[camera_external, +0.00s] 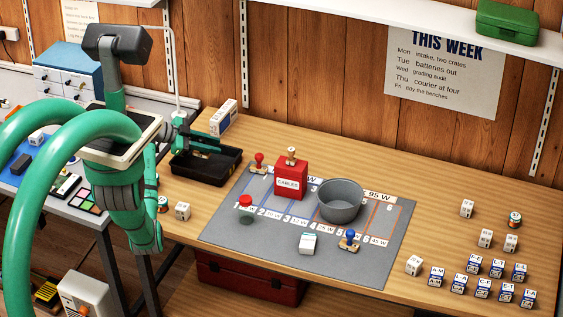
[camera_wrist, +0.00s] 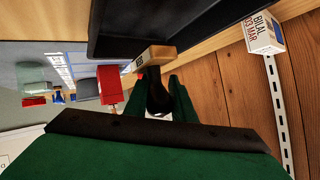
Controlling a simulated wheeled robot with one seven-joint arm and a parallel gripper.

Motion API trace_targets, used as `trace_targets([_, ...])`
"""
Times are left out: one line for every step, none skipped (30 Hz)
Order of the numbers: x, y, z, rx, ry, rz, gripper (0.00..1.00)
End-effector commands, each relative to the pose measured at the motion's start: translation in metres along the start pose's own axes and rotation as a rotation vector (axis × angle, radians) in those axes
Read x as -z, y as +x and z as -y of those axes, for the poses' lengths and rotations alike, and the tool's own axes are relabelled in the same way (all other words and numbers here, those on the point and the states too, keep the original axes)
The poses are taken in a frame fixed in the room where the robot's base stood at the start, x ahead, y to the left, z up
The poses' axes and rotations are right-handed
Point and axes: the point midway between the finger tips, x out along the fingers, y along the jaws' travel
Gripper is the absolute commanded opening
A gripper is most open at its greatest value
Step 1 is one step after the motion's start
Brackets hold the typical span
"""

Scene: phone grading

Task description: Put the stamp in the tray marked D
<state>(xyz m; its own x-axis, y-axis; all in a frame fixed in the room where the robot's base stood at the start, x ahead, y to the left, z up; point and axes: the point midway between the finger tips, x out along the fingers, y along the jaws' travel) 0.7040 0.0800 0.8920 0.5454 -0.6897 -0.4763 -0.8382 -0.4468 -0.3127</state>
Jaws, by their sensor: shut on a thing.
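My gripper (camera_external: 193,142) is at the black tray (camera_external: 232,170) at the back left of the wooden table. It is shut on a stamp with a dark handle (camera_wrist: 157,97) and a wooden block (camera_wrist: 155,56), which bears a small dark label. In the wrist view the block is close to the edge of the black tray (camera_wrist: 130,35); I cannot tell whether they touch. In the external view the stamp is small and partly hidden by my gripper. No letter D is readable on the tray.
A white box (camera_external: 223,117) stands behind the tray. On the grey mat (camera_external: 225,228) are a red box (camera_external: 290,181) with a stamp on top, a grey bowl (camera_external: 340,203), a red-handled stamp (camera_external: 258,163) and a blue-handled stamp (camera_external: 349,240). Several labelled cubes are at right.

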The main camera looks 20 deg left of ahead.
Motion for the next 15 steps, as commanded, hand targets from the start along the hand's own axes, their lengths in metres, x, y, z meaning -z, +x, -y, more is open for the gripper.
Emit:
trace_targets([-0.006, 0.007, 0.004, -0.001, -0.002, -0.001, 0.01])
trace_targets([-0.01, 0.011, 0.005, -0.001, -0.002, -0.001, 0.01])
trace_targets([-0.015, 0.015, 0.007, -0.002, -0.002, -0.001, 0.01])
trace_targets([-0.017, 0.018, 0.009, -0.001, 0.0, -0.001, 0.01])
trace_targets([-0.019, 0.02, 0.01, 0.0, -0.001, -0.001, 0.01])
trace_targets([-0.022, 0.022, 0.012, 0.0, -0.001, -0.001, 0.01])
trace_targets([-0.023, 0.024, 0.012, 0.0, 0.0, -0.001, 0.01])
trace_targets([-0.024, 0.025, 0.013, 0.0, 0.001, -0.001, 0.01])
trace_targets([-0.026, 0.026, 0.013, 0.0, 0.001, -0.001, 0.01])
trace_targets([-0.027, 0.027, 0.014, 0.0, 0.001, -0.001, 0.01])
trace_targets([-0.028, 0.028, 0.014, 0.0, 0.001, -0.001, 0.01])
trace_targets([-0.029, 0.03, 0.015, 0.001, 0.001, -0.001, 0.01])
trace_targets([-0.032, 0.032, 0.016, 0.001, 0.0, -0.001, 0.01])
trace_targets([-0.035, 0.034, 0.015, 0.0, -0.002, -0.001, 0.01])
trace_targets([-0.039, 0.036, 0.013, -0.001, -0.002, -0.001, 0.01])
